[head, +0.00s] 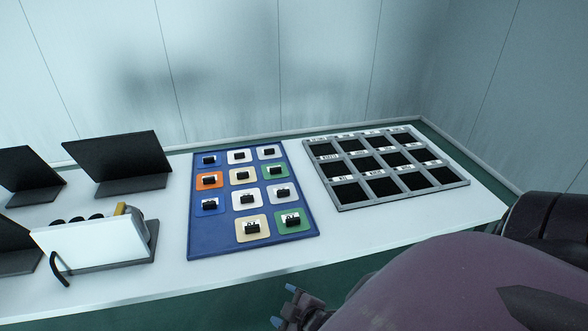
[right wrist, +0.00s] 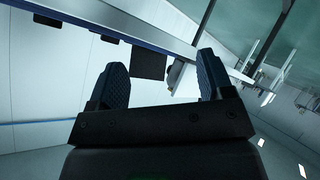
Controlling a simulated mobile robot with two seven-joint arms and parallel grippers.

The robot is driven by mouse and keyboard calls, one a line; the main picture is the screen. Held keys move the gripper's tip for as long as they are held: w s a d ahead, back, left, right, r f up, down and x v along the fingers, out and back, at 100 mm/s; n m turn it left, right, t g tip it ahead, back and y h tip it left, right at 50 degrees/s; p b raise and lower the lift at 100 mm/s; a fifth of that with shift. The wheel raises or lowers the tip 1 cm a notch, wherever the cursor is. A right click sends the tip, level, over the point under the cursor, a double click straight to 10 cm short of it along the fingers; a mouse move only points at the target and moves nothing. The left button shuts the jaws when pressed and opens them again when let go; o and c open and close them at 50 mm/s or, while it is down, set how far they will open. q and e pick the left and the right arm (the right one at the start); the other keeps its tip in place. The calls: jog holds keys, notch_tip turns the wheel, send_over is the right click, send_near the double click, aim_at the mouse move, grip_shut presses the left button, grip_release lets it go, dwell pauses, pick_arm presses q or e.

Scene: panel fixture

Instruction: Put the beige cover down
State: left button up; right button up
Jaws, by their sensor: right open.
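Two beige covers lie on the blue board (head: 201,242). The other beige cover (head: 243,175) is in a row farther back, in the middle column. My right gripper (head: 284,305) is in front of the table's front edge, below the board in the head view and apart from it. In the right wrist view its two dark fingers (right wrist: 160,68) stand wide apart with nothing held between them. My left gripper does not show.
Orange, green, white and blue covers share the board. A grey rack (head: 341,207) with dark labelled compartments stands to its right. At left are black angled stands (head: 118,158) and a white panel box (head: 95,246) with a black handle. Bare white tabletop lies in front.

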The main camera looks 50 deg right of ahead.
jog(key=s+m, duration=0.2)
jog(key=m, duration=0.1)
jog(key=s+m, duration=0.1)
jog(key=m, duration=0.1)
jog(key=shift+a+f+y, duration=0.1)
jog(key=shift+a+y, duration=0.25)
jog(key=shift+y, duration=0.05)
